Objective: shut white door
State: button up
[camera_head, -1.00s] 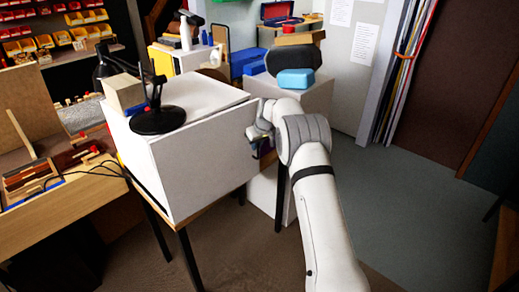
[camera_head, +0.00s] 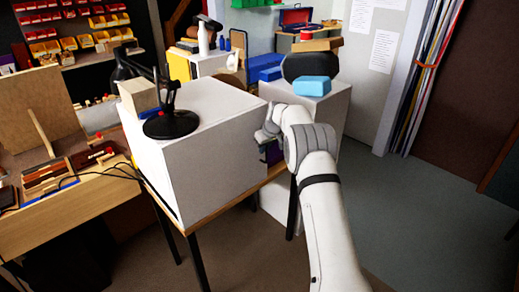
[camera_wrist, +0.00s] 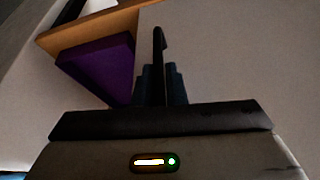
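A white box-like cabinet (camera_head: 225,152) stands on a wooden-topped table in the head view. Its large pale side faces me. I cannot tell which panel is the door or how far it stands open. My gripper (camera_head: 268,135) is at the cabinet's right edge, partly hidden by my wrist. In the wrist view, two blue-grey finger pads (camera_wrist: 159,85) stand close on either side of a thin dark upright bar (camera_wrist: 159,48). I cannot tell whether they touch it. A pale flat surface (camera_wrist: 235,65) fills the right side there.
A purple block (camera_wrist: 98,65) lies against a wooden edge (camera_wrist: 90,30); purple also shows beside my gripper in the head view. A black lamp base (camera_head: 171,124) and a beige box (camera_head: 138,96) stand on the cabinet. A white pedestal (camera_head: 325,112) is behind my wrist. Grey floor (camera_head: 410,210) at right is clear.

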jog(key=b+v, duration=0.1)
jog(key=v, duration=0.6)
jog(key=shift+r, duration=0.35)
jog(key=shift+s, duration=0.1)
jog(key=s+d+r+m, duration=0.1)
jog(key=s+r, duration=0.3)
jog(key=s, duration=0.4)
jog(key=s+r+m+h, duration=0.1)
jog(key=s+r, duration=0.3)
jog(key=s, duration=0.4)
jog(key=s+d+r+m, duration=0.1)
jog(key=s+r, duration=0.3)
jog(key=s, duration=0.5)
jog(key=s+d+f+m, duration=0.1)
jog(key=s+f, duration=0.1)
jog(key=s, duration=1.1)
jog(key=s+d+f+m+g+h, duration=0.1)
jog(key=s+f, duration=0.1)
jog(key=s, duration=1.1)
jog(key=shift+s+f+m, duration=0.2)
jog(key=shift+f+m, duration=0.1)
